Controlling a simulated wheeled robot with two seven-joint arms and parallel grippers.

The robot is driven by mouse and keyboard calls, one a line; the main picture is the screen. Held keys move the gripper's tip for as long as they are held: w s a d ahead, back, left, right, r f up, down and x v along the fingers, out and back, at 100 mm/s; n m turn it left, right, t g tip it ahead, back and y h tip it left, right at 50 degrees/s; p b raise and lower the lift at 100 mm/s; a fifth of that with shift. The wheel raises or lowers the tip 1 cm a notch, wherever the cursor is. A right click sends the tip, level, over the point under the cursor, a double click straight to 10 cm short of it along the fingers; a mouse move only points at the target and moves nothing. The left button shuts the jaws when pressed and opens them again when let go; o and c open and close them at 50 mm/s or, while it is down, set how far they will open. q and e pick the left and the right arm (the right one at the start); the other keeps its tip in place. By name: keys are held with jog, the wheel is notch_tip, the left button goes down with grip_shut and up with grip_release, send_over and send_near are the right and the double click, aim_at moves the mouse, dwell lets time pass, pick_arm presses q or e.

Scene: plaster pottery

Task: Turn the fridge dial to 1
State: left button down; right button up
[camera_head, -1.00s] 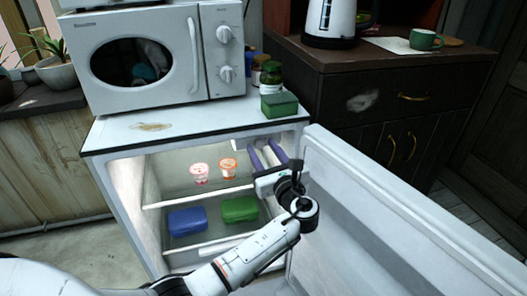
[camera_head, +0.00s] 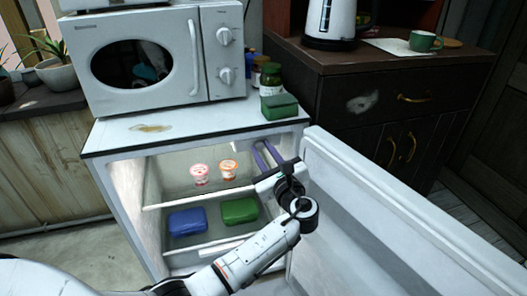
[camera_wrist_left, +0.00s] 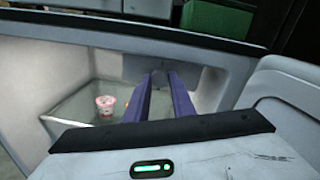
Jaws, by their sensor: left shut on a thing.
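The open white fridge (camera_head: 128,205) stands with its door (camera_head: 385,225) swung out to the right. My left gripper (camera_head: 263,147) reaches into the upper right of the fridge, its two purple fingers pointing at the inner right side. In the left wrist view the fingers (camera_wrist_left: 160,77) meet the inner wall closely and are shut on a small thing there. This appears to be the fridge dial, but the fingers hide nearly all of it, and no numbers can be read. My right gripper is not in view.
Two small cups (camera_head: 199,174) (camera_head: 229,170) stand on the upper shelf, left of my gripper. A blue box (camera_head: 187,222) and a green box (camera_head: 239,210) lie below. A microwave (camera_head: 155,60), jars (camera_head: 271,78) and a green container (camera_head: 279,106) stand on top of the fridge.

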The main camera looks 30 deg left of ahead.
pick_arm(q)
jog(key=shift+s+n, duration=0.1)
jog(key=shift+n, duration=1.9)
jog(key=c, duration=1.5)
grip_release()
jog(key=p+v, duration=0.1)
jog(key=v, duration=0.9)
jog(key=shift+d+r, duration=0.1)
jog(key=shift+r, duration=0.05)
